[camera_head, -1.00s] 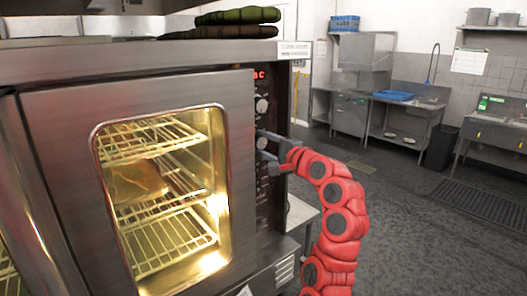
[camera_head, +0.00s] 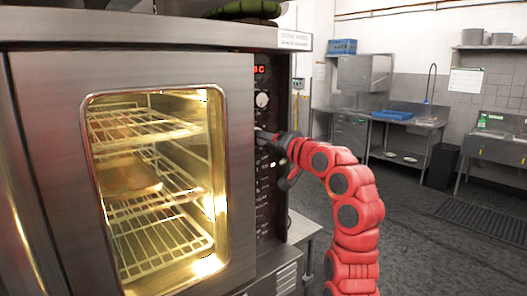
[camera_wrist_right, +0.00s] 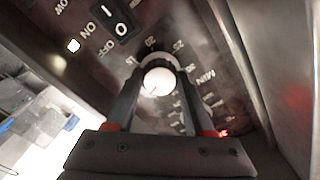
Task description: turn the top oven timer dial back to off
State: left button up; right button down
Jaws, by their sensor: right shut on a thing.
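The oven (camera_head: 30,70) fills the left of the head view, with its control panel (camera_head: 268,215) along the right edge of its door. The timer dial (camera_wrist_right: 158,77) is a pale round knob with a small red mark. Minute numbers and "MIN" are printed around it in the right wrist view. My right gripper (camera_head: 263,137) is at the panel, with one finger on each side of this dial, shut on it. In the head view the gripper hides the dial. My left gripper is not in view.
Another knob (camera_head: 262,100) sits above my gripper, under a red lit display (camera_head: 260,70). An ON/OFF rocker switch (camera_wrist_right: 115,18) is beside the dial. The oven door is closed, with lit racks behind the glass (camera_head: 150,190). Open floor (camera_head: 430,245) lies to the right.

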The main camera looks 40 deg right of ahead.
jog(key=n+b, duration=0.4)
jog(key=shift+f+n, duration=0.3)
jog(key=shift+f, duration=0.05)
jog(key=n+b, duration=0.2)
jog(key=n, duration=0.1)
jog(key=shift+n, duration=0.3)
jog(key=shift+r+n+b, duration=0.15)
jog(key=shift+n+b, duration=0.5)
jog(key=shift+n, duration=1.1)
jog(key=shift+r+n+b, duration=0.1)
jog(key=shift+n+b, duration=0.55)
jog(key=shift+n, duration=1.1)
jog(key=shift+c, duration=1.4)
grip_release()
